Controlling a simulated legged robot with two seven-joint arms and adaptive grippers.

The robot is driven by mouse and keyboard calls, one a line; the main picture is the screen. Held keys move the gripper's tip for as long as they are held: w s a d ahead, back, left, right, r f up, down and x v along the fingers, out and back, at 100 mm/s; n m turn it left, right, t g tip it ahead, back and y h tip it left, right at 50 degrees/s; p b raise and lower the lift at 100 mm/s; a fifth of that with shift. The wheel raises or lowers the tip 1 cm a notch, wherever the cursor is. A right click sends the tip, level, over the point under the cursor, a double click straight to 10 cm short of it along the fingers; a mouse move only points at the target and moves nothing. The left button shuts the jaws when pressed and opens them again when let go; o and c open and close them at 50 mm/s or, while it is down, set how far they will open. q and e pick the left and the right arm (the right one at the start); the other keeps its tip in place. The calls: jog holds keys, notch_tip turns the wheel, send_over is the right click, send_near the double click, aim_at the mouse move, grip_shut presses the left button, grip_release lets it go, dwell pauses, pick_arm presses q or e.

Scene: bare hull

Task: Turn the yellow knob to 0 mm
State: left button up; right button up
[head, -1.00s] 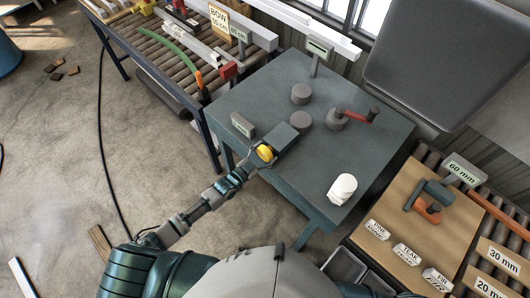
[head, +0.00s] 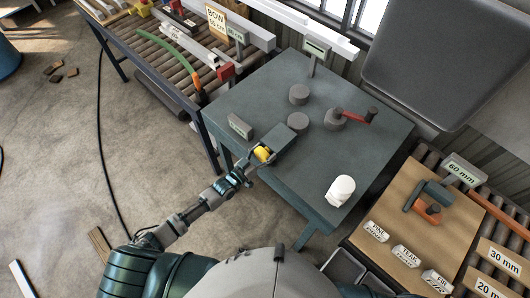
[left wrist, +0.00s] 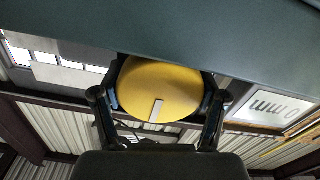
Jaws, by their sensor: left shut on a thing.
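The yellow knob (head: 262,154) sits on the front side of a grey box (head: 284,143) at the near-left edge of the blue-grey table (head: 349,153). My left gripper (head: 259,155) is shut on the knob, with one finger on each side. In the left wrist view the round knob face (left wrist: 160,90) fills the space between the fingers (left wrist: 158,103), and a pale mark points to the lower edge. A small display (head: 239,127) stands left of the box; in the left wrist view its panel (left wrist: 265,105) appears to read 0 mm. My right gripper is out of view.
Grey round blocks (head: 299,95), a red-handled crank (head: 350,117) and a white cup-like object (head: 341,190) stand on the table. A roller conveyor (head: 172,62) is at the left. A board with labelled blocks (head: 408,222) lies at the right.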

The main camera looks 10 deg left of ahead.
pick_arm(q)
jog(key=shift+s+f, duration=0.2)
jog(key=shift+f, duration=0.2)
jog(key=o, duration=1)
jog(key=shift+o, duration=0.9)
jog(key=shift+a+r, duration=0.2)
jog(key=shift+a, duration=0.1)
jog(key=v, duration=1.2)
